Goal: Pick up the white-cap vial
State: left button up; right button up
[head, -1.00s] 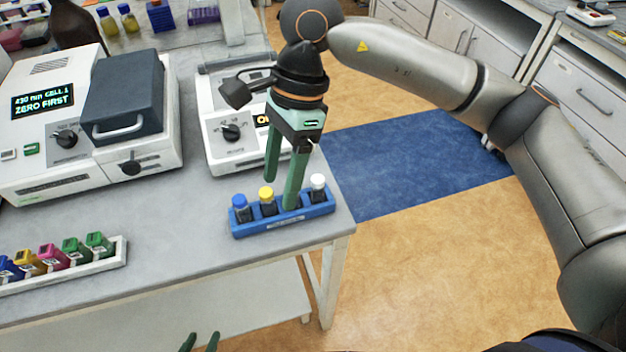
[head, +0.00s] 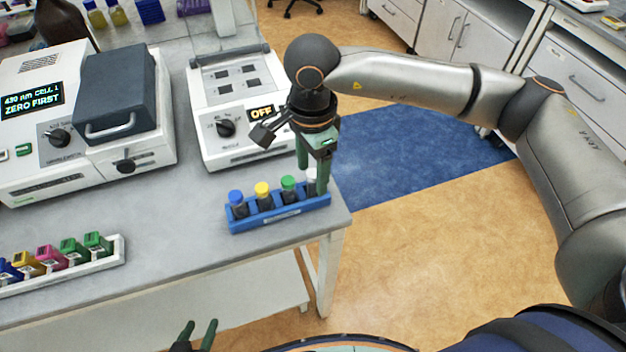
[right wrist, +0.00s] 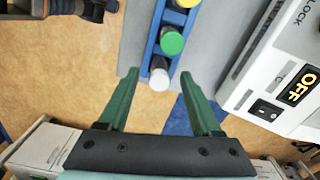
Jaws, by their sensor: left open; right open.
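The white-cap vial (head: 311,176) stands upright in the right end slot of the blue rack (head: 280,217), partly hidden by a finger in the head view. My right gripper (head: 312,177) is open above and around it. In the right wrist view the white cap (right wrist: 159,79) shows between the spread tips of my right gripper (right wrist: 159,74), with a gap on both sides. I cannot tell how far down the tips reach. My left gripper (head: 201,328) is open and empty at the bottom edge, away from the table.
Vials with blue (head: 236,196), yellow (head: 262,189) and green (head: 288,182) caps share the rack. A white device reading OFF (head: 232,130) stands behind it. A white tray of coloured items (head: 75,265) and a photometer (head: 85,130) are to the left.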

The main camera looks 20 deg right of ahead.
jog(key=shift+f, duration=1.45)
jog(key=shift+c, duration=0.4)
grip_shut()
